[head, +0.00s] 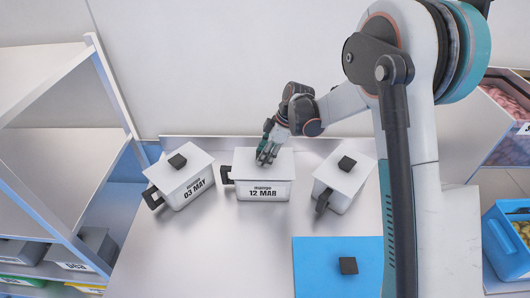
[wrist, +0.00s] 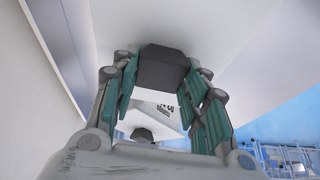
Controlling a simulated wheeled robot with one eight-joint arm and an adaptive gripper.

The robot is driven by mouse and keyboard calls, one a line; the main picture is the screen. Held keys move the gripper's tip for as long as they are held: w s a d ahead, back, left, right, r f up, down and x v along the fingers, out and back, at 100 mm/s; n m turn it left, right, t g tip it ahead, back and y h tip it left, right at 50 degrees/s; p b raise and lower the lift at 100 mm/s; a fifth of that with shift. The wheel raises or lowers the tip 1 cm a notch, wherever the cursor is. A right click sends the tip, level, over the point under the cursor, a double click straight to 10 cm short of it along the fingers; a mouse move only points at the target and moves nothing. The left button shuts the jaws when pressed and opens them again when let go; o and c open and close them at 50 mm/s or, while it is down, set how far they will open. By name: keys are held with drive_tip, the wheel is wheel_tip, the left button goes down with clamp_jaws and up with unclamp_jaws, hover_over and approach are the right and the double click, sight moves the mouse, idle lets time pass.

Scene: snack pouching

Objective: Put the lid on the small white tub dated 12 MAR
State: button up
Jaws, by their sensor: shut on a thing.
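The white tub dated 12 MAR (head: 266,192) stands upright in the middle of the row, with a dark handle on its left side. Its white lid (head: 244,160) lies over the opening; I cannot tell whether it is fully seated. My gripper (head: 267,155) is above this lid, its fingers pointing down. In the wrist view, the green-sided fingers are shut around the lid's dark knob (wrist: 163,68). The lid's white top (wrist: 215,30) fills much of that view. The far side of the tub is hidden.
A lidded tub marked 03 MAY (head: 195,190) stands left, and another lidded tub (head: 340,197) right, its label unseen. A shelf rack (head: 60,215) stands left. The front-left counter is clear.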

drive_tip(key=shift+f, duration=0.35)
drive_tip(key=o, duration=1.2)
drive_tip(key=shift+c, duration=0.2)
drive_tip(key=shift+r, duration=0.1)
drive_tip(key=v, duration=1.2)
